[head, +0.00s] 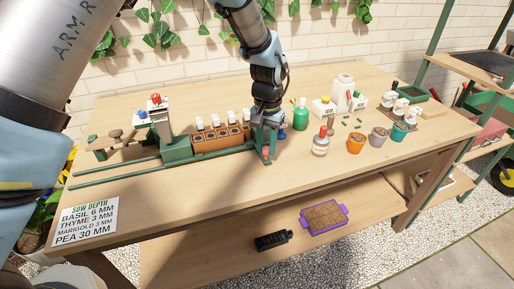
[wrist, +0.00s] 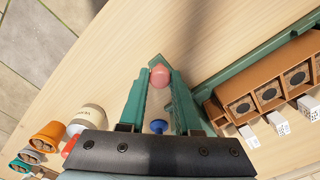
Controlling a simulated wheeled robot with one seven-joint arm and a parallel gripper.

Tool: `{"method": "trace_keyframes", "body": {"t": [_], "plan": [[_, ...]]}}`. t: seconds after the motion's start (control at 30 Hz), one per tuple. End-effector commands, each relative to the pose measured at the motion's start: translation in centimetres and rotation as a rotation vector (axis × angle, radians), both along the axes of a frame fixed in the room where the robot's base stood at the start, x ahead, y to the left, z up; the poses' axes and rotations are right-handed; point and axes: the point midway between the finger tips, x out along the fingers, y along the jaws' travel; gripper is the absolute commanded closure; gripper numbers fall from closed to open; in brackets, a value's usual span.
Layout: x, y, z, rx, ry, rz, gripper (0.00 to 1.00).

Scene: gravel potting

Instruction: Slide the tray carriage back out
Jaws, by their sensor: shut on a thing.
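The tray carriage holds a terracotta tray (head: 222,141) of several dark-soil cells, standing on the green rails (head: 120,176) near their right end. The tray (wrist: 282,92) also shows at the right of the wrist view. My gripper (head: 266,148) is at the right end of the tray, low over the rail end. In the wrist view, my gripper (wrist: 160,78) has its green fingers shut on a red knob (wrist: 159,75) at their tips. My fingers partly hide the knob's joint to the carriage.
A green station with a red-topped white block (head: 157,110) stands left of the tray. A sowing-depth card (head: 86,220) lies at the front left. The front tabletop is otherwise clear.

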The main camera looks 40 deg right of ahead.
Motion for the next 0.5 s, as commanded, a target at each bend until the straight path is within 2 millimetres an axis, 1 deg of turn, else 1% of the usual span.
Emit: {"method": "trace_keyframes", "body": {"t": [0.37,0.4,0.5], "plan": [[-0.05,-0.2,0.04,-0.001,0.0,0.0,1.0],[-0.05,-0.2,0.04,-0.001,0.0,0.0,0.67],[-0.05,-0.19,0.03,-0.001,0.0,0.0,0.56]]}}
